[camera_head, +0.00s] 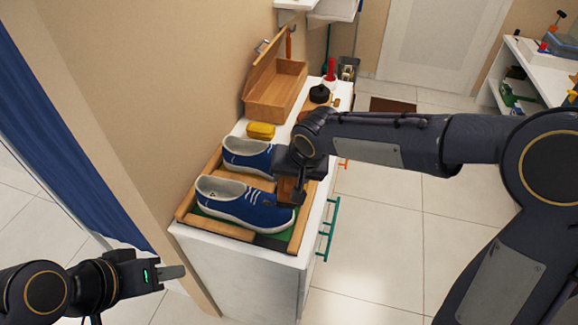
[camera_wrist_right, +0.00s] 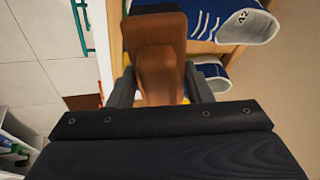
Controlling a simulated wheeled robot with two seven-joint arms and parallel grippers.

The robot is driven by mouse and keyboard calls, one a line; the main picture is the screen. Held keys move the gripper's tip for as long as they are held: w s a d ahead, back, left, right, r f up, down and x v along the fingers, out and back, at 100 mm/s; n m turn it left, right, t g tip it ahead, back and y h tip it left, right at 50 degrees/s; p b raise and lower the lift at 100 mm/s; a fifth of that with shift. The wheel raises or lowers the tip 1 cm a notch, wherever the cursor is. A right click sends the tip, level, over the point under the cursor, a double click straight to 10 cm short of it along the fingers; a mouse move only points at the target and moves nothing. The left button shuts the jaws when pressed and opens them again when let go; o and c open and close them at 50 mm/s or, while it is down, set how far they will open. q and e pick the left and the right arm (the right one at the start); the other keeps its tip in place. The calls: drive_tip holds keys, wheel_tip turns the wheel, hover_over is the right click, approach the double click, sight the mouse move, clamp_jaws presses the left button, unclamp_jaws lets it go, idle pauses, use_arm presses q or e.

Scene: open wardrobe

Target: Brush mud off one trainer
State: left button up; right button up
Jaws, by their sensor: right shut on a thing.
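Two blue trainers with white soles lie side by side in a wooden-edged tray (camera_head: 186,205) with a green base. The near trainer (camera_head: 262,211) points right; the far trainer (camera_head: 247,157) lies behind it. My right gripper (camera_head: 294,172) is shut on the handle of a brown wooden brush (camera_head: 287,191), held at the toe of the near trainer. The brush also shows in the right wrist view (camera_wrist_right: 155,35), between the fingers. I cannot make out mud. My left gripper (camera_head: 174,272) is away at the lower left, seemingly empty.
The tray stands on a white cabinet (camera_head: 232,268) with green handles. Behind it are a yellow sponge-like block (camera_head: 261,130), an open wooden box (camera_head: 277,95), a black round item (camera_head: 320,93) and a red item (camera_head: 331,70). A blue curtain (camera_head: 50,130) hangs left.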

drive_tip(key=shift+a+f, duration=0.1)
drive_tip(key=shift+a, duration=0.25)
drive_tip(key=shift+w+a+f+b, duration=0.1)
drive_tip(key=shift+a+f+b, duration=0.1)
drive_tip(key=shift+f+b, duration=0.6)
drive_tip(key=shift+w+a+f+b, duration=0.15)
drive_tip(key=shift+f+b, duration=0.35)
drive_tip(key=shift+f, duration=0.5)
drive_tip(key=shift+a+f+b, duration=0.25)
drive_tip(key=shift+f+b, duration=0.4)
drive_tip(key=shift+f, duration=0.25)
drive_tip(key=shift+a+f+b, duration=0.15)
drive_tip(key=shift+f+b, duration=0.6)
drive_tip(key=shift+b, duration=0.1)
drive_tip(key=shift+w+a+r, duration=0.1)
drive_tip(key=shift+a, duration=0.05)
drive_tip(key=shift+w+a+r, duration=0.15)
drive_tip(key=shift+a, duration=0.25)
drive_tip(key=shift+w+a+r, duration=0.1)
drive_tip(key=shift+a, duration=0.3)
drive_tip(key=shift+w+a+r, duration=0.1)
drive_tip(key=shift+w+a, duration=0.05)
drive_tip(key=shift+a, duration=0.3)
drive_tip(key=shift+w+a+r, duration=0.1)
drive_tip(key=shift+a, duration=0.35)
drive_tip(key=shift+f, duration=0.1)
drive_tip(key=shift+d, duration=0.15)
